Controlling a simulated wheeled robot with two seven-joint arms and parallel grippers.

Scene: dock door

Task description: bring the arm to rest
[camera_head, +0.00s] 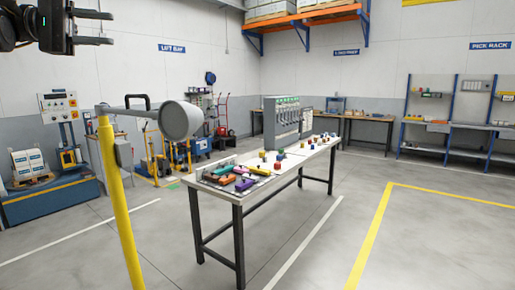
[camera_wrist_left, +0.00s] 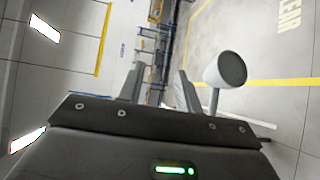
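My left gripper (camera_head: 104,27) is at the top left corner of the head view, raised high in front of the wall. Its two dark fingers are apart with nothing between them. In the left wrist view its fingers (camera_wrist_left: 160,88) also stand apart and empty, and the room appears turned on its side. My right gripper is in neither view.
A yellow post (camera_head: 120,205) with a grey arm and round grey head (camera_head: 181,120) stands below my left gripper. A white table (camera_head: 222,190) with coloured parts is in the middle. Blue shelving (camera_head: 455,120) is at the right. The floor at the front right is clear.

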